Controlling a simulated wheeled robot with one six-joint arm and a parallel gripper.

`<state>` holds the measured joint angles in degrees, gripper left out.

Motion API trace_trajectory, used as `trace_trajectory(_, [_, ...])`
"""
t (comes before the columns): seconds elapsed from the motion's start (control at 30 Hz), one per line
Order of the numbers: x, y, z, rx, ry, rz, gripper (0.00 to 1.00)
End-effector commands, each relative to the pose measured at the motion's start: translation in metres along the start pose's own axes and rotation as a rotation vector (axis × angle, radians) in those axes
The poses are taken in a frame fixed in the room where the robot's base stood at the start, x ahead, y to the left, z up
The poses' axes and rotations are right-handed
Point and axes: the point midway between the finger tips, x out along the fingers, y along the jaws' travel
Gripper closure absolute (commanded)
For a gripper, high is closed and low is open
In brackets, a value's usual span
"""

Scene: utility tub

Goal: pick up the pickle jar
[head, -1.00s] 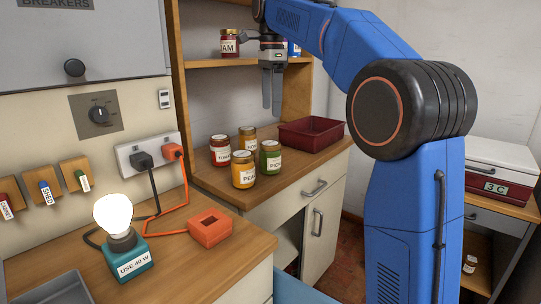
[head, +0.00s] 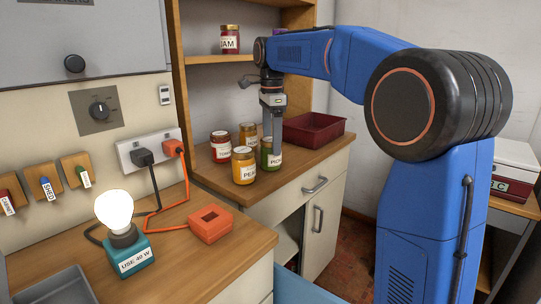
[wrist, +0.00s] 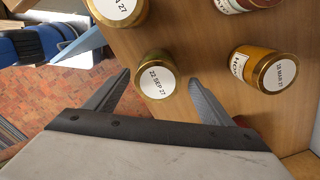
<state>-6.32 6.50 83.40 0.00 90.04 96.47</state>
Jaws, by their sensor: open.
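The pickle jar (head: 269,161), green with a gold lid, stands upright on the wooden counter at the front right of a group of jars. My gripper (head: 275,150) points down over it, and its fingers hide part of the lid and label. In the wrist view the round lid of the pickle jar (wrist: 157,82), dated 22 SEP 27, lies between the two spread fingers, beyond their tips. My gripper is open and holds nothing. I cannot tell how much height separates the fingertips from the lid.
The peach jar (head: 244,166), red tomato jar (head: 220,147) and honey jar (head: 249,136) stand close by. A dark red tray (head: 316,130) is behind on the right. A jam jar (head: 230,40) sits on the shelf above. The counter's front edge is near the pickle jar.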

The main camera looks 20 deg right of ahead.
Motion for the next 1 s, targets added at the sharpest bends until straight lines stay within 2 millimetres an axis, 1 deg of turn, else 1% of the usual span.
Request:
trace_trajectory(0.2, [0.03, 0.005, 0.002, 0.0, 0.0, 0.003, 0.25])
trace_trajectory(0.3, [0.04, 0.004, 0.002, 0.0, 0.0, 0.002, 0.25])
trace_trajectory(0.43, [0.046, 0.004, 0.002, 0.0, 0.0, 0.001, 0.25])
trace_trajectory(0.63, [0.046, 0.004, 0.003, 0.0, 0.0, 0.001, 0.25])
trace_trajectory(0.67, [0.046, 0.004, 0.003, 0.0, 0.0, 0.001, 0.32])
trace_trajectory(0.7, [0.046, 0.004, 0.003, 0.0, 0.0, 0.001, 0.41])
trace_trajectory(0.77, [0.046, 0.004, 0.003, 0.0, 0.0, 0.001, 0.56])
trace_trajectory(0.8, [0.046, 0.004, 0.003, 0.0, 0.0, 0.001, 0.65])
trace_trajectory(0.87, [0.046, 0.004, 0.003, 0.0, 0.0, 0.001, 0.8])
trace_trajectory(0.9, [0.045, 0.004, 0.003, 0.0, 0.0, 0.0, 0.82])
trace_trajectory(1.0, [0.045, 0.004, 0.003, 0.0, 0.0, 0.0, 0.82])
